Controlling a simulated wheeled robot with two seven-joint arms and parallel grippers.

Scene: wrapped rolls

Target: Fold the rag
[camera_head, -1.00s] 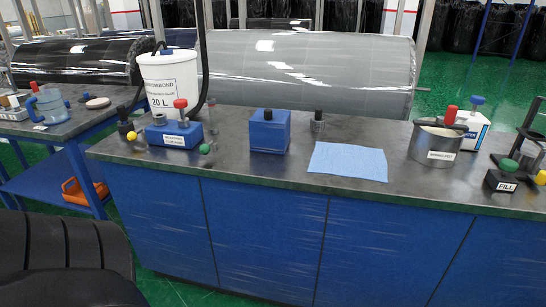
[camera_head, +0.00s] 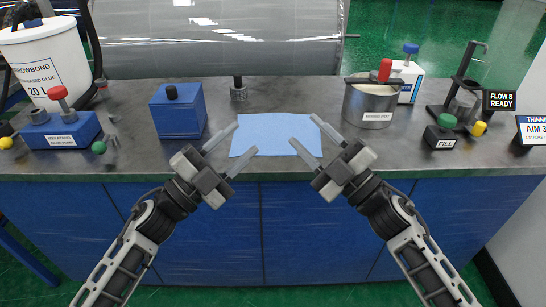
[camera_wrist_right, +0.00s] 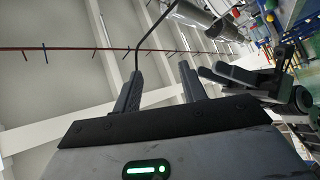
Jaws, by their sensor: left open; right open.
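The light blue rag (camera_head: 276,134) lies flat and spread out on the grey countertop, near its front edge, in the head view. My left gripper (camera_head: 232,150) is open and empty, with its fingertips just at the rag's left side. My right gripper (camera_head: 306,134) is open and empty, with its fingertips over or beside the rag's right side. I cannot tell whether any fingertip touches the cloth. The right wrist view shows the right gripper's two fingers (camera_wrist_right: 160,90) apart with nothing between them; the rag is not seen there.
A blue box (camera_head: 178,116) and a glue pump (camera_head: 62,132) stand left of the rag, by a white bucket (camera_head: 30,65). A metal pot (camera_head: 369,105) and the FILL unit (camera_head: 440,137) stand to the right. A large wrapped roll (camera_head: 220,40) lies behind the counter.

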